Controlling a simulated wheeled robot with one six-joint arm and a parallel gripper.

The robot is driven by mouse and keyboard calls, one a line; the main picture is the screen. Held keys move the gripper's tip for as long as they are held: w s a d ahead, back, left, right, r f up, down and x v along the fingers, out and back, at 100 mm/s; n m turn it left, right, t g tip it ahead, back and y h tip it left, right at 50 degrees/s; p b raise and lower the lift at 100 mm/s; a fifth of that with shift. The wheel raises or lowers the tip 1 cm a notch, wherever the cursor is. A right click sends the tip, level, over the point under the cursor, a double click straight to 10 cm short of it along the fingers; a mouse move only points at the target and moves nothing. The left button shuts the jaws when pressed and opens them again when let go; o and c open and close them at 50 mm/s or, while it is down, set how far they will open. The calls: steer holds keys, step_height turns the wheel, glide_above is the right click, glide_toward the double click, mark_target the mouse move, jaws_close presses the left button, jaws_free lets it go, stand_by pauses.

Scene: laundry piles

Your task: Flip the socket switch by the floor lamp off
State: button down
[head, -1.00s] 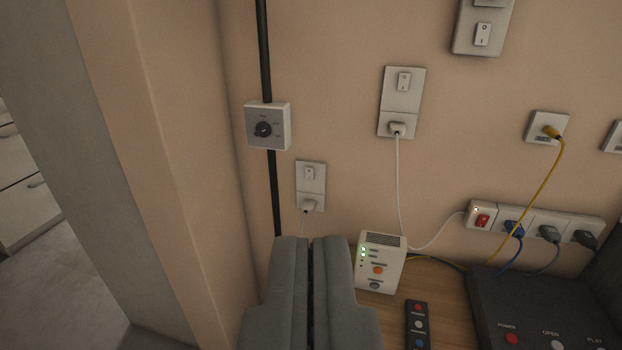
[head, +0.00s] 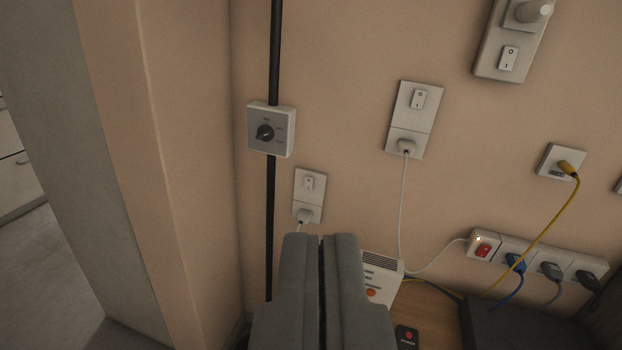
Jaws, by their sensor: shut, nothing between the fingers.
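A small white wall socket (head: 305,213) has a rocker switch (head: 309,183) above it and a white plug with a cord in it. It stands just right of a black vertical pole (head: 272,200); no lamp head or shade shows, so I cannot tell whether this is the floor lamp. The rocker's position is too small to read. My gripper (head: 321,238) is shut and empty, its tips just below and right of this socket in the picture. A larger switched socket (head: 413,120), also with a white plug, is up to the right.
A dial box (head: 270,130) sits at the pole. A power strip (head: 540,262) with a red switch, a white device (head: 385,274) partly behind my gripper, a remote (head: 407,338) and a dark box (head: 505,325) are at lower right. A wall corner (head: 175,170) stands left.

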mark_target(309, 181)
steer(key=w+a+f+n, duration=0.1)
steer(key=w+f+n, duration=0.25)
steer(key=w, duration=0.55)
steer(key=w+a+f+n+t+h, duration=0.15)
steer(key=w+f, duration=0.25)
steer(key=w, duration=0.5)
steer(key=w+f+n+g, duration=0.1)
steer(key=w+f+n, duration=0.25)
steer(key=w, duration=0.55)
steer(key=w+a+f+n+h, duration=0.1)
steer(key=w+f+n+h, duration=0.1)
steer(key=w+f, duration=0.4)
steer(key=w+f+n+h, duration=0.2)
steer(key=w+f, duration=0.5)
steer(key=f, duration=0.8)
steer(key=shift+w+a+f+n+t, duration=0.3)
steer(key=shift+a+f+n+t, duration=0.1)
steer(key=shift+n, duration=0.25)
steer(key=x, duration=1.4)
